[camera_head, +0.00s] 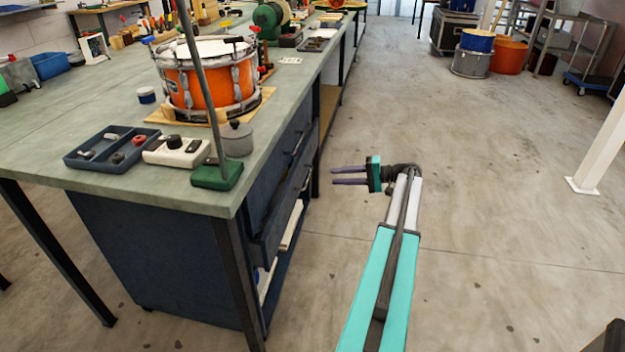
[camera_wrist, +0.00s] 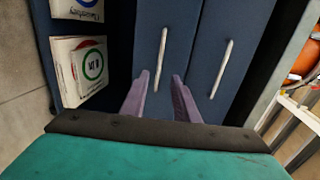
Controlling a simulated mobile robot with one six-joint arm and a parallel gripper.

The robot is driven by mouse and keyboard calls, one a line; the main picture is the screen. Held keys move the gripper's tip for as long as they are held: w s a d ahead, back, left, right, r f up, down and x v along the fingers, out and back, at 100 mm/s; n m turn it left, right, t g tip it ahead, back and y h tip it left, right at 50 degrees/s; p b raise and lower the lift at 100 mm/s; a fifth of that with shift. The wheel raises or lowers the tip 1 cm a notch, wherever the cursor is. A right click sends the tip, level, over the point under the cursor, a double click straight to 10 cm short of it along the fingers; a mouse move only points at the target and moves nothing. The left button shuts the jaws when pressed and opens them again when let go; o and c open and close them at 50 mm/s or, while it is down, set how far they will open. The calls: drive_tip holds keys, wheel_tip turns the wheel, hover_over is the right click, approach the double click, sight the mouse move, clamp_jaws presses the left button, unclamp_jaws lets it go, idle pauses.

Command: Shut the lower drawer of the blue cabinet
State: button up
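The blue cabinet (camera_head: 150,255) stands under the near end of the bench. Its lower drawer (camera_head: 283,215) stands out a little from the upper drawer (camera_head: 268,185) in the head view. In the wrist view, the lower drawer front (camera_wrist: 146,45) and its pale bar handle (camera_wrist: 161,58) lie ahead, with the upper drawer (camera_wrist: 240,40) to the right. My gripper (camera_head: 333,176) is open and empty, right of the drawer fronts with a gap between. In the wrist view its two purple fingers (camera_wrist: 160,85) appear on either side of the lower handle's near end.
An open shelf with printed packets (camera_wrist: 88,68) lies below the drawers. On the bench (camera_head: 60,160) are an orange drum (camera_head: 205,88), a parts tray (camera_head: 105,150) and a green-based stand (camera_head: 217,176). The floor (camera_head: 480,180) right of the cabinet is clear.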

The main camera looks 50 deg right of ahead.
drive_tip(key=b+x, duration=0.1)
drive_tip(key=x, duration=0.9)
drive_tip(key=shift+b, duration=0.4)
drive_tip(key=shift+w, duration=0.1)
clamp_jaws()
